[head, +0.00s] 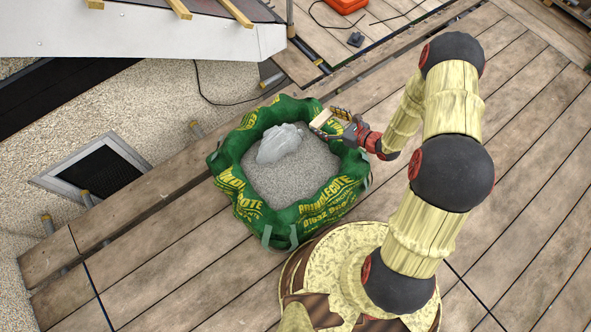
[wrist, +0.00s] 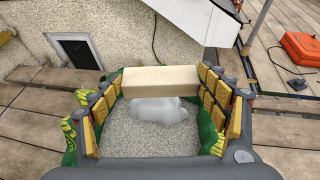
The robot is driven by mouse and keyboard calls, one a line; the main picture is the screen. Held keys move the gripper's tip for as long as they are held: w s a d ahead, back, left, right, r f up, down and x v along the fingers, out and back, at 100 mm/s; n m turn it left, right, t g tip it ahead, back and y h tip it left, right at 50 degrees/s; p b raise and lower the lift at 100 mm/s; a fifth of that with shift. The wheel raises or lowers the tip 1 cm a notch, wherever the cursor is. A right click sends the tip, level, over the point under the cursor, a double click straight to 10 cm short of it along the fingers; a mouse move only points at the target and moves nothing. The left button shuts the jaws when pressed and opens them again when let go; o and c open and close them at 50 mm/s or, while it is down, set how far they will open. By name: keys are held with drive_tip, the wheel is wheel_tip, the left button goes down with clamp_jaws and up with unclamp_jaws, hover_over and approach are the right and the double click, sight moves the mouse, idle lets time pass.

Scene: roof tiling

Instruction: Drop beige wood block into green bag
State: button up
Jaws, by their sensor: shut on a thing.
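The beige wood block (wrist: 160,81) is held between the fingertips of my gripper (wrist: 160,92) in the wrist view. In the head view the block (head: 320,118) shows at the end of my gripper (head: 330,121), over the right rim of the bag. The green bag (head: 262,216) with yellow lettering stands open on the plank deck, filled with grey gravel. A pale translucent lump (head: 280,143) lies on the gravel; in the wrist view it is partly hidden behind the block. My gripper is shut on the block.
A white sloped panel (head: 140,32) with wooden battens is at the upper left. A framed dark window (head: 98,168) sits in the pebbled wall at left. An orange case (head: 343,5) lies at the top. The plank deck right of my arm is clear.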

drive_tip(key=s+a+f+n+g+y+b, duration=0.1)
drive_tip(key=f+b, duration=0.3)
drive_tip(key=f, duration=0.9)
drive_tip(key=s+a+f+n+g+y+b, duration=0.1)
drive_tip(key=s+a+f+n+g+b, duration=0.1)
drive_tip(key=f, duration=1.1)
drive_tip(key=shift+s+a+n+y+b, duration=0.3)
drive_tip(key=shift+s+a+b, duration=0.4)
drive_tip(key=shift+a+b, duration=0.5)
drive_tip(key=shift+r, duration=0.1)
drive_tip(key=o, duration=1.2)
